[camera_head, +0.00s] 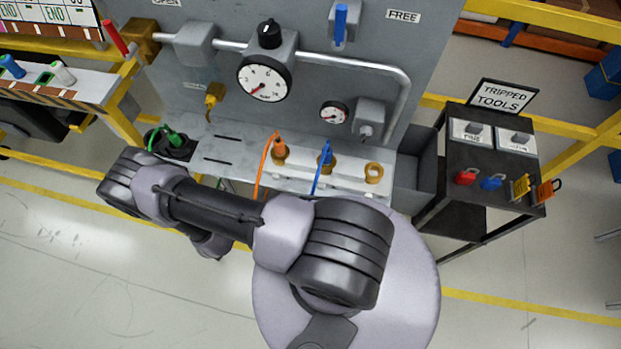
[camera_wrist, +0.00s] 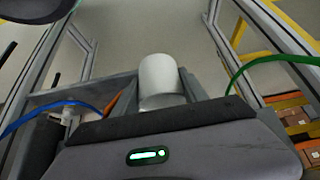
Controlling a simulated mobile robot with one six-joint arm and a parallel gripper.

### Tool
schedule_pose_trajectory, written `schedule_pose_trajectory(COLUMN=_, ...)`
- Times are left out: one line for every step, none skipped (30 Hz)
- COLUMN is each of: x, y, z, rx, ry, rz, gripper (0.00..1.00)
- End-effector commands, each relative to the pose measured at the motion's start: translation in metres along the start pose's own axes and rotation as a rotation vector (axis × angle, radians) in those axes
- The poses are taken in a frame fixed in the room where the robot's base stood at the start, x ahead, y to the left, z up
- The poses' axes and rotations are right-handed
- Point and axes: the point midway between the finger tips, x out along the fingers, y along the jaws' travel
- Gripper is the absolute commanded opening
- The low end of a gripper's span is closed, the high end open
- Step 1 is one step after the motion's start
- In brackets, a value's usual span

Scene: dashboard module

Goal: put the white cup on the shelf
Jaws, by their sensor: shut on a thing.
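The white cup (camera_wrist: 161,75) shows in the middle of the wrist view as a plain white cylinder, its lower part hidden by my gripper. My gripper (camera_wrist: 160,92) is shut on it, with a grey finger on either side. In the head view my arm hides the gripper, and the cup is not seen. A pale ledge (camera_head: 222,158) runs along the front of the grey panel. The black stand (camera_head: 462,150) at the right has a flat top; I cannot tell which surface is the shelf.
Orange (camera_head: 264,164), blue (camera_head: 319,172) and green (camera_head: 153,137) cables hang near my arm. A brass ring (camera_head: 374,172) sits on the ledge. Gauges and a pipe (camera_head: 360,66) stick out from the panel (camera_head: 420,25). Padlocks (camera_head: 491,182) hang on the black stand. Yellow rails flank the panel.

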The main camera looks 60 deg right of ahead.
Motion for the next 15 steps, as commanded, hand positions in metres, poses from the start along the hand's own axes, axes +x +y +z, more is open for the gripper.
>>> schedule_pose_trajectory(x=0.004, y=0.005, z=-0.002, rx=0.006, ry=0.001, rz=0.005, gripper=0.12)
schedule_pose_trajectory(x=0.008, y=0.009, z=-0.004, rx=0.01, ry=0.001, rz=0.008, gripper=0.12)
schedule_pose_trajectory(x=0.013, y=0.016, z=-0.01, rx=0.011, ry=0.0, rz=0.011, gripper=0.12)
schedule_pose_trajectory(x=0.018, y=0.022, z=-0.015, rx=0.013, ry=-0.001, rz=0.012, gripper=0.12)
schedule_pose_trajectory(x=0.024, y=0.028, z=-0.022, rx=0.014, ry=-0.001, rz=0.012, gripper=0.12)
schedule_pose_trajectory(x=0.031, y=0.037, z=-0.031, rx=0.014, ry=-0.001, rz=0.012, gripper=0.12)
schedule_pose_trajectory(x=0.037, y=0.043, z=-0.037, rx=0.015, ry=-0.002, rz=0.013, gripper=0.12)
schedule_pose_trajectory(x=0.043, y=0.049, z=-0.044, rx=0.015, ry=-0.001, rz=0.012, gripper=0.12)
schedule_pose_trajectory(x=0.05, y=0.058, z=-0.053, rx=0.015, ry=-0.002, rz=0.011, gripper=0.12)
schedule_pose_trajectory(x=0.056, y=0.064, z=-0.059, rx=0.016, ry=-0.002, rz=0.012, gripper=0.12)
schedule_pose_trajectory(x=0.061, y=0.07, z=-0.065, rx=0.016, ry=-0.002, rz=0.011, gripper=0.12)
schedule_pose_trajectory(x=0.067, y=0.076, z=-0.073, rx=0.015, ry=-0.001, rz=0.01, gripper=0.12)
schedule_pose_trajectory(x=0.07, y=0.081, z=-0.078, rx=0.014, ry=-0.001, rz=0.009, gripper=0.12)
schedule_pose_trajectory(x=0.073, y=0.084, z=-0.082, rx=0.012, ry=-0.001, rz=0.008, gripper=0.12)
schedule_pose_trajectory(x=0.077, y=0.088, z=-0.087, rx=0.011, ry=-0.001, rz=0.007, gripper=0.12)
